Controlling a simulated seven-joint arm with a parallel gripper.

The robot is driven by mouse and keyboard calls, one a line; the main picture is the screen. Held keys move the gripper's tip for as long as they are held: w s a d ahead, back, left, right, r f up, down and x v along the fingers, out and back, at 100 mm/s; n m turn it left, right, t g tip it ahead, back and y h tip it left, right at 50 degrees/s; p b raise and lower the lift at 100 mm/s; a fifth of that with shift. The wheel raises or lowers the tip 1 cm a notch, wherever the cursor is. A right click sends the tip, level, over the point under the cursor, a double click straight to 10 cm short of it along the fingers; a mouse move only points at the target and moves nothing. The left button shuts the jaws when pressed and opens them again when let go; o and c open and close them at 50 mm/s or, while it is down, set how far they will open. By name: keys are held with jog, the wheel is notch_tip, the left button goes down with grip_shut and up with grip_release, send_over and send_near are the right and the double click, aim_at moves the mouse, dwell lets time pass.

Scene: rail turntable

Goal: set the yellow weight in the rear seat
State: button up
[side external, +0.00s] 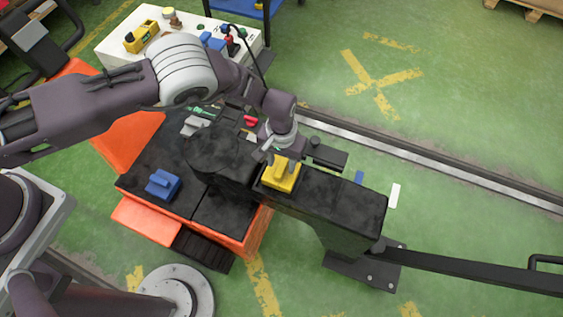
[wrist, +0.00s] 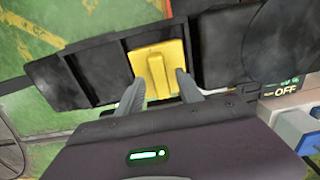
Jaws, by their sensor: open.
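The yellow weight (side external: 282,175) is a square block with a raised grip bar on top. It sits in a recess of the black beam (side external: 345,200), near the beam's inner end. In the wrist view the yellow weight (wrist: 158,66) lies just beyond my fingers, between dark ridges of the beam. My gripper (side external: 279,158) is above the weight in the side view. In the wrist view my gripper (wrist: 158,82) has its two fingers apart, with the weight's grip bar between their tips. I cannot tell whether the fingers touch it.
A blue block (side external: 162,184) sits on the black deck of the orange base (side external: 145,220) at left. A white table (side external: 110,50) with a yellow block and other parts stands behind. A rail (side external: 430,160) crosses the green floor, and a long black bar (side external: 470,270) extends right.

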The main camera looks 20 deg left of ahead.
notch_tip(320, 180, up, 12)
notch_tip(320, 180, up, 17)
jog(key=h, duration=0.2)
send_over(282, 166)
jog(key=w+a, duration=0.1)
jog(key=a, duration=0.4)
jog(key=s+a+r+t, duration=0.1)
jog(key=s+a+r, duration=0.25)
jog(key=r, duration=0.25)
jog(key=s+a+r+t, duration=0.1)
jog(key=s+a+r, duration=0.1)
jog(key=a+r, duration=0.4)
jog(key=s+a+r+t, duration=0.1)
jog(key=s+a+r, duration=0.1)
jog(key=s, duration=0.4)
jog(key=s+a+r+t+y, duration=0.1)
jog(key=s+a+r, duration=0.1)
jog(key=s+a, duration=0.3)
jog(key=s+a+r+t+y, duration=0.1)
jog(key=s+a+r, duration=0.1)
jog(key=s, duration=0.7)
jog(key=shift+s+a+t, duration=0.2)
jog(key=shift+a+t, duration=0.1)
jog(key=shift+a, duration=0.55)
